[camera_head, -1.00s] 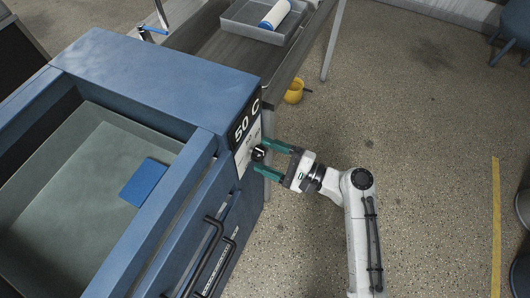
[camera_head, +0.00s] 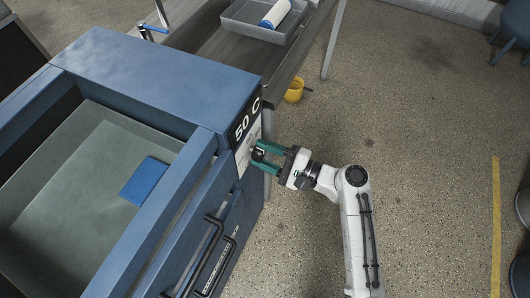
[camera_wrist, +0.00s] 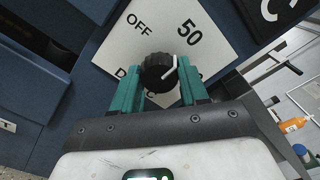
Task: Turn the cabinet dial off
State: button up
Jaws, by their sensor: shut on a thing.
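The cabinet dial (camera_wrist: 156,72) is a round black knob with a white pointer line, on a white plate (camera_wrist: 203,38) marked OFF and 50. Its pointer leans up and to the right in the wrist view, on the side of the 50 and away from OFF. The lower lettering on the plate is partly hidden by my fingers. My gripper (camera_wrist: 158,76) has its green fingers closed on the dial, one on each side. In the head view my gripper (camera_head: 260,153) reaches the end face of the blue cabinet (camera_head: 160,80) from the right.
The cabinet's top tray is open and holds a blue block (camera_head: 146,181). Black handles (camera_head: 212,250) stick out from the cabinet's front. A grey table (camera_head: 215,58) with a tray (camera_head: 287,32) and a white roll stands behind.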

jog(key=shift+f+n+b, duration=0.15)
jog(key=shift+n+b, duration=0.25)
jog(key=shift+b, duration=0.05)
jog(key=shift+c, duration=0.3)
jog(key=shift+n+b, duration=0.55)
jog(key=shift+n, duration=0.05)
jog(key=shift+n+b, duration=5.55)
jog(key=shift+n, duration=0.35)
jog(key=o, duration=1.1)
jog(key=shift+r, duration=0.2)
jog(key=shift+c, duration=0.2)
